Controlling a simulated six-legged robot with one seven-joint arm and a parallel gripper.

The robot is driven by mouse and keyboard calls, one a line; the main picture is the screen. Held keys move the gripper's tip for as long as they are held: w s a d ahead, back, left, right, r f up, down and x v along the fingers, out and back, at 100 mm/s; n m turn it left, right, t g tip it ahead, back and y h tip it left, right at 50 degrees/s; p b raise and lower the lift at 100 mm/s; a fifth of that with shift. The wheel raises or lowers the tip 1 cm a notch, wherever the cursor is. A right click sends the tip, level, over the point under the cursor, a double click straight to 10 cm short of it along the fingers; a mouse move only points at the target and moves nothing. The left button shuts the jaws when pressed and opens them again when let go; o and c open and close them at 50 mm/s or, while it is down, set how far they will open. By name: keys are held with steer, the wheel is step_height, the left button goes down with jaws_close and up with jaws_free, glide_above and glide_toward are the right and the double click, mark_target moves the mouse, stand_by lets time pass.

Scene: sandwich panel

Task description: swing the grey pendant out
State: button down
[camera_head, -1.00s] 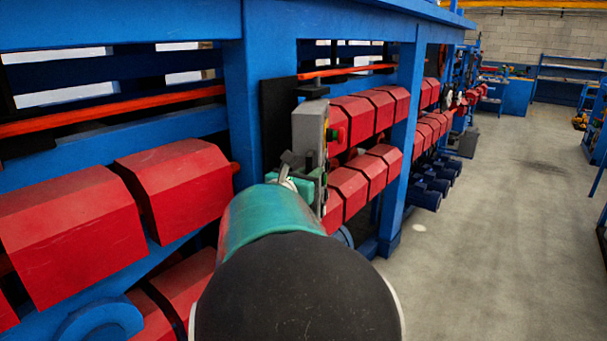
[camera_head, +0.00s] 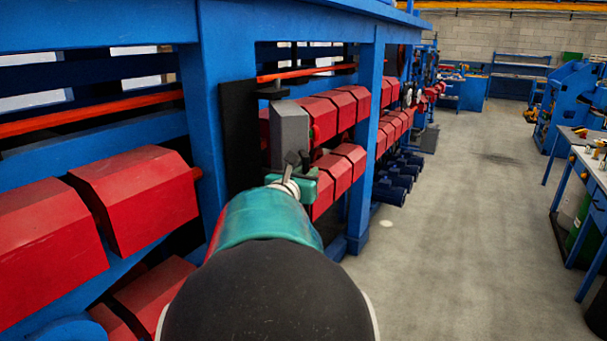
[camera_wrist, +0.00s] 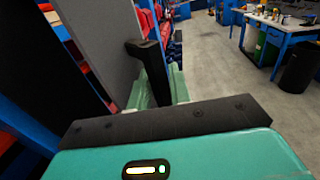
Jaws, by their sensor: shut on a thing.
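The grey pendant (camera_head: 289,132) is a box hanging from a black bracket (camera_head: 272,92) beside a blue post of the machine. Its plain grey side faces the body camera and its button face is mostly hidden. In the wrist view its grey side (camera_wrist: 98,38) fills the upper left. My gripper (camera_head: 298,176) is at the pendant's lower end, with green fingers. In the wrist view my gripper (camera_wrist: 155,90) is shut around a black handle (camera_wrist: 147,55) that stands beside the grey box. The exact finger contact is partly hidden.
A blue machine frame (camera_head: 222,80) with rows of red covers (camera_head: 140,198) runs along the left. A black panel (camera_head: 240,140) stands behind the pendant. The grey floor (camera_head: 455,220) to the right is open, up to workbenches (camera_head: 590,165) at the far right.

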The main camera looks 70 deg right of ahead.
steer(key=shift+s+d, duration=0.15)
steer(key=shift+s, duration=0.15)
steer(key=c, duration=1.4)
jaws_free()
steer(key=shift+s, duration=0.1)
steer(key=shift+w, duration=0.3)
steer(key=a, duration=1.3)
steer(key=shift+w+a, duration=0.35)
steer(key=shift+w, duration=0.1)
